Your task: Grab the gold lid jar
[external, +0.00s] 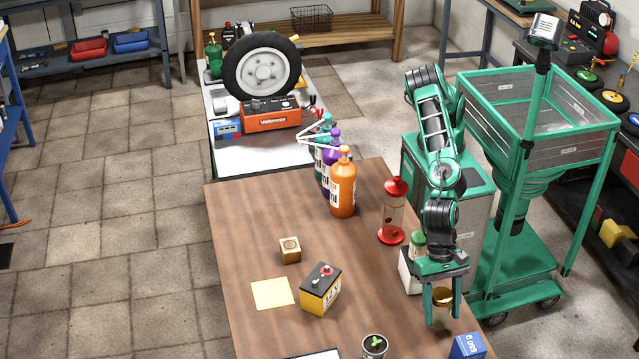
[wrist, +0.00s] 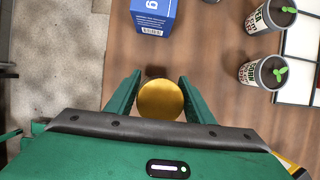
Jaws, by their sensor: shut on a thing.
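The gold lid jar (external: 441,308) is at the right part of the brown table, with a gold lid and a clear body. In the wrist view its round gold lid (wrist: 160,100) sits between the two green fingers. My gripper (external: 441,305) points down and is shut on the jar, one finger on each side. In the wrist view my gripper (wrist: 160,95) has its fingers against the lid's sides or just beside them. The jar's underside is hidden, so I cannot tell whether it touches the table.
A blue box (external: 467,346) stands close to the jar. A cup with a green top (external: 375,346), a yellow-black battery (external: 319,290) and a wooden block (external: 290,249) are to the left.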

